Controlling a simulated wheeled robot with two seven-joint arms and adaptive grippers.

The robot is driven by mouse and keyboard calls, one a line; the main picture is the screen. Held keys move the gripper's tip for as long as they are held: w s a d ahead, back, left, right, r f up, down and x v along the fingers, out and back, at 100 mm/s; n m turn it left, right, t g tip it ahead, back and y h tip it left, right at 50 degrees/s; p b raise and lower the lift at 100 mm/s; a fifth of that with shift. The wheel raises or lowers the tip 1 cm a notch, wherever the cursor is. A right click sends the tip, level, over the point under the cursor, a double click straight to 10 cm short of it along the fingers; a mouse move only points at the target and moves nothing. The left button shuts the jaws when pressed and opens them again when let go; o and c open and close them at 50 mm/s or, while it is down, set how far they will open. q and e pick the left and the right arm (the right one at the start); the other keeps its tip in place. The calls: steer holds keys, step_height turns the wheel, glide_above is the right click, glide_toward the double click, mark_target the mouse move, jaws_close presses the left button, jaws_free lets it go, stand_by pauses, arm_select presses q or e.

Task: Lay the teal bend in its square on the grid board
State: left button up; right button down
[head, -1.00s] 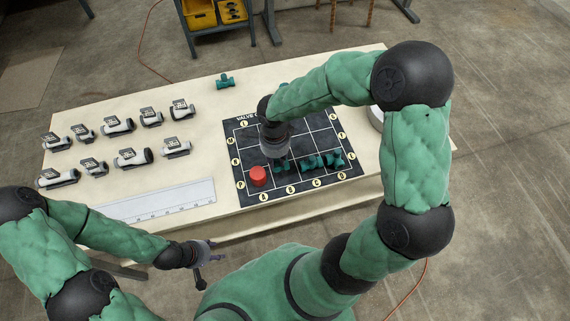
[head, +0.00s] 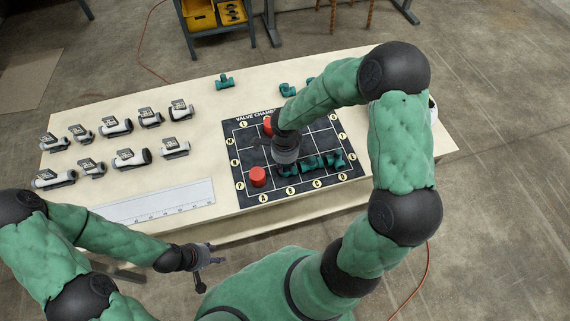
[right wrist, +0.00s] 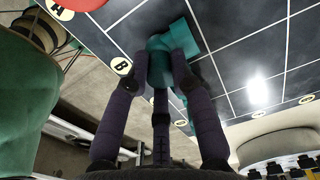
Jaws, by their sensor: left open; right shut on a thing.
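The teal bend (right wrist: 159,62) is between the fingers of my right gripper (right wrist: 162,72) in the right wrist view, near the label B at the board's edge. The grid board (head: 243,144) is black with white lines. In the head view my right gripper (head: 286,166) is low over the board's front row, right of a red piece (head: 258,177); the arm partly hides the bend. I cannot tell whether the bend touches the board. My left gripper (head: 208,257) is open and empty, in front of the table.
Teal fittings (head: 333,159) sit in the front row just right of my right gripper. Another red piece (head: 268,125) is in the back row. More teal fittings (head: 225,80) lie behind the board. Several white-and-black valves (head: 131,158) and a ruler (head: 150,205) are at left.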

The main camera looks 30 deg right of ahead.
steer(key=shift+f, duration=0.15)
steer(key=c, duration=1.1)
jaws_free()
steer(key=shift+o, duration=0.2)
step_height(320, 180, up, 12)
steer(key=p, duration=0.2)
steer(key=shift+p, duration=0.3)
